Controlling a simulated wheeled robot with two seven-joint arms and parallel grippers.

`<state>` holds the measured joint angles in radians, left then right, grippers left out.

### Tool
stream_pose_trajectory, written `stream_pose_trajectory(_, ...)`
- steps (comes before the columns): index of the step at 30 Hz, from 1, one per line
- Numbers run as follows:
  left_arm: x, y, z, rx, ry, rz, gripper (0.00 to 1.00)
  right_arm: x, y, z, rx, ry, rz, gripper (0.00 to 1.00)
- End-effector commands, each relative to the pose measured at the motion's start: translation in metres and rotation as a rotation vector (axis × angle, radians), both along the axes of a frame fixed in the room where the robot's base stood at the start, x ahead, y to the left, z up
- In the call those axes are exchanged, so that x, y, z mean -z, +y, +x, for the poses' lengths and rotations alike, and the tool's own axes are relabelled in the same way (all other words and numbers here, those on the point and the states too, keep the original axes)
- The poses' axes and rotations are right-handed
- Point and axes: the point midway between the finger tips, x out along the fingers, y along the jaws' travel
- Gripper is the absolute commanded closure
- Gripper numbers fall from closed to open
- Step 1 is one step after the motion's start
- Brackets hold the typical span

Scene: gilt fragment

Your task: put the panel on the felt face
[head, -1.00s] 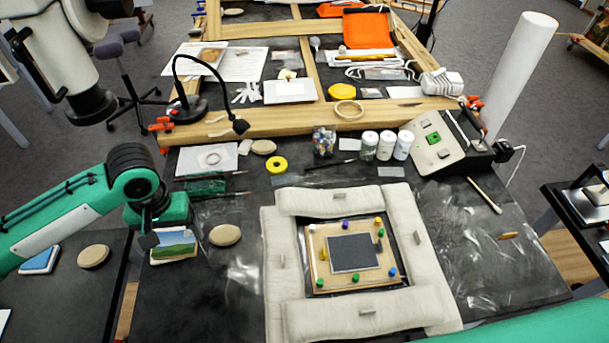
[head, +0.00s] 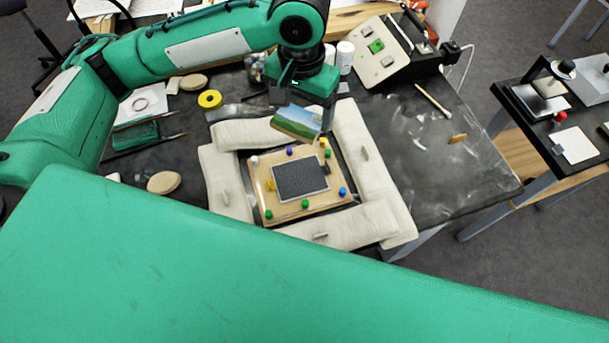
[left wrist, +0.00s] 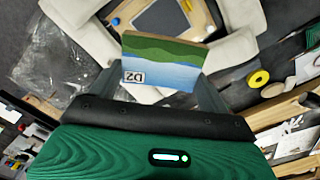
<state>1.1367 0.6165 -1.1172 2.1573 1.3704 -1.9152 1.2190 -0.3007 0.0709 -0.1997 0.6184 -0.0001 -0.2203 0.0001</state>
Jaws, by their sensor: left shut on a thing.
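The panel (head: 297,123), a small board with a painted landscape of blue sky and green hills, is in my left gripper (head: 300,105). The gripper is shut on it and holds it tilted, above the far side of the wooden board (head: 262,199). The panel also shows in the left wrist view (left wrist: 163,62), between the fingers, with dark letters in one corner. The felt face (head: 300,180) is a dark grey rectangle on the wooden board, bare and apart from the panel. It shows partly in the left wrist view (left wrist: 160,18). My right gripper is not in view.
Coloured pegs, such as a blue one (head: 343,191) and a purple one (head: 290,151), stand around the felt face. Pale padded cushions (head: 372,160) frame the board. The table's right side is mostly clear.

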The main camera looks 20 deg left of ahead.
Motion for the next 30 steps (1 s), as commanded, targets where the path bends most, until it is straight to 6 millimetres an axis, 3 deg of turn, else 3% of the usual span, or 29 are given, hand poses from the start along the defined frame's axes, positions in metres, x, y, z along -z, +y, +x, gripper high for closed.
stream_pose_trajectory(5, 0.031, -0.001, -0.002, 0.003, 0.006, 0.004, 0.43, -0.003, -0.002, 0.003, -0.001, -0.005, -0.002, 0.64)
stream_pose_trajectory(12, 0.096, -0.001, -0.001, 0.003, 0.005, 0.004, 0.43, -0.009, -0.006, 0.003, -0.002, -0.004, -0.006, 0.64)
stream_pose_trajectory(18, 0.139, -0.001, -0.002, 0.004, 0.004, 0.003, 0.43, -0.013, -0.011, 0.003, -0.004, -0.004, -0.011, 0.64)
stream_pose_trajectory(26, 0.159, -0.001, -0.001, 0.003, 0.002, 0.002, 0.43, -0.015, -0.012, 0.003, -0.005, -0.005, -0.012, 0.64)
stream_pose_trajectory(30, 0.179, -0.001, -0.001, 0.003, 0.004, 0.003, 0.43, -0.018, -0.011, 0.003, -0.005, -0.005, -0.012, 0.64)
